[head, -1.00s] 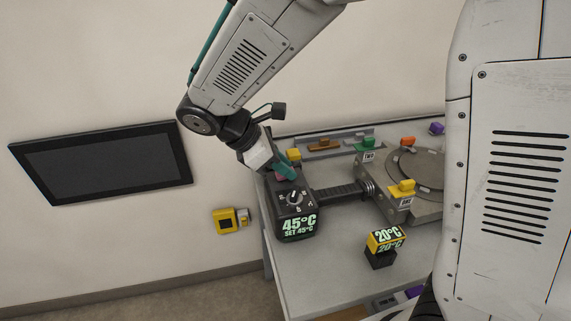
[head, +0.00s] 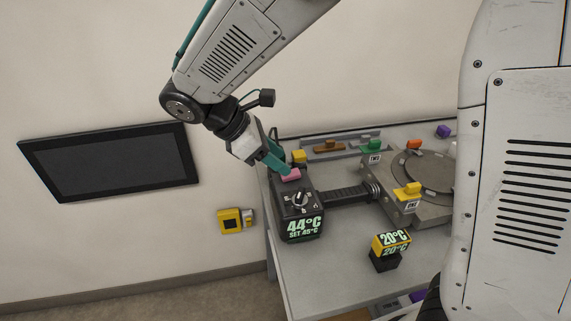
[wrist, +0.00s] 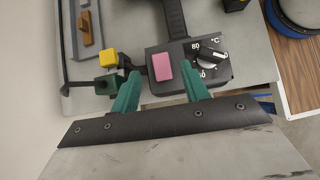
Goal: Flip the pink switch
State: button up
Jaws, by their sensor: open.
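The pink switch (head: 291,174) is a small pink block on top of the black heater box (head: 284,205), behind its dial. The box's display reads 44°C, SET 45°C. I cannot tell whether a fingertip touches the box.
A yellow block (head: 299,157) stands close behind the gripper. A black handle (head: 348,193) runs right from the box to a metal plate unit (head: 414,211). A 20°C display block (head: 389,245) stands at front right. The table front between is clear.

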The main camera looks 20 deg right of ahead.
jog(key=v, duration=0.3)
jog(key=shift+a+r, duration=0.25)
jog(key=s+m, duration=0.1)
jog(key=s+f+m+y, duration=0.1)
jog(key=s+m+g, duration=0.1)
jog(key=shift+s+d+f, duration=0.25)
jog(key=shift+d+f, duration=0.15)
jog(key=s+d+m+y, duration=0.1)
jog(key=s+d+m, duration=0.1)
jog(key=s+d+r+m+y, duration=0.1)
jog(key=s+d+m, duration=0.1)
jog(key=s, duration=0.1)
jog(key=s+d+r+m+y, duration=0.1)
jog(key=s+d+m+y, duration=0.1)
jog(key=d+m, duration=0.1)
jog(key=shift+s+d, duration=0.1)
jog(key=shift+s, duration=0.15)
jog(key=s+d+r+m+t+y, duration=0.2)
jog(key=s+d+m+y, duration=0.1)
jog(key=s+d+m, duration=0.4)
jog(key=s+d, duration=0.1)
jog(key=s, duration=0.1)
jog(key=shift+s+r+t, duration=0.3)
jog(key=shift+s+t, duration=0.05)
jog(key=shift+t, duration=0.05)
jog(key=shift+d, duration=0.1)
jog(key=shift+c, duration=0.3)
